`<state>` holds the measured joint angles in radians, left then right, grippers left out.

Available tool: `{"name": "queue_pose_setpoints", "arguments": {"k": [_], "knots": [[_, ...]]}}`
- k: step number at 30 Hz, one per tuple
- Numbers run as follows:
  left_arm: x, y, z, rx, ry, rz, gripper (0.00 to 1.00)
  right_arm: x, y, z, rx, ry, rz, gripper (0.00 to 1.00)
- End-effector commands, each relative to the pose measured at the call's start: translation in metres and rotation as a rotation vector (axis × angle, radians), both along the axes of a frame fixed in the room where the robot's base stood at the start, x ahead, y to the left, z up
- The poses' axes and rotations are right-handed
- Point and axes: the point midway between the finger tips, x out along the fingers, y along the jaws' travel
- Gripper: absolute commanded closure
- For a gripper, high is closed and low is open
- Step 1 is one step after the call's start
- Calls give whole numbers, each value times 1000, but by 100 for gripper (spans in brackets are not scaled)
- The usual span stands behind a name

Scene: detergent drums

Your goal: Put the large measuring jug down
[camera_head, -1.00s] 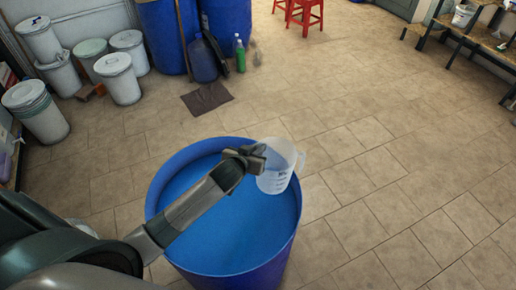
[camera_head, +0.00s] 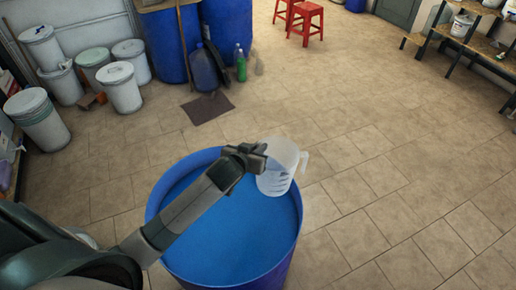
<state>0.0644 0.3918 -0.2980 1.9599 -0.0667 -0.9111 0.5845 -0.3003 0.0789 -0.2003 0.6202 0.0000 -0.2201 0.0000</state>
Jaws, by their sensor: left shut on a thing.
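The jug is over the right part of a blue drum (camera_head: 292,248) filled with blue liquid (camera_head: 233,236). I cannot tell whether the jug's base touches the liquid. My right gripper is not in view.
Several white lidded buckets (camera_head: 120,88) stand at the back left. Large blue drums (camera_head: 228,40), a green bottle (camera_head: 240,66) and a dark mat (camera_head: 207,107) are at the back. Red stools (camera_head: 306,22) stand behind, and a wooden shelf (camera_head: 470,35) is at the right. The tiled floor (camera_head: 370,160) is clear.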

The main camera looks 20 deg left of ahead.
Motion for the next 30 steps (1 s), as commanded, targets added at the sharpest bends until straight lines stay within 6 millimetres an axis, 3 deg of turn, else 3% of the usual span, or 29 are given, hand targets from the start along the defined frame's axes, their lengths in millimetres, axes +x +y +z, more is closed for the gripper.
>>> {"name": "queue_pose_setpoints", "arguments": {"k": [5, 10, 18, 24, 30], "knots": [[3, -2, 3, -2, -5, 2, 100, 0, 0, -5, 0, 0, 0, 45], [15, -9, 18, -10, -11, 12, 100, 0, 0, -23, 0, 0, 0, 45], [32, -33, 73, -30, -19, 29, 100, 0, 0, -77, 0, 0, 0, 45], [20, -52, 119, -31, -18, 19, 100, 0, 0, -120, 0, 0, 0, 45], [-3, -63, 147, -16, -10, 5, 100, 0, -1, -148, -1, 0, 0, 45]]}}
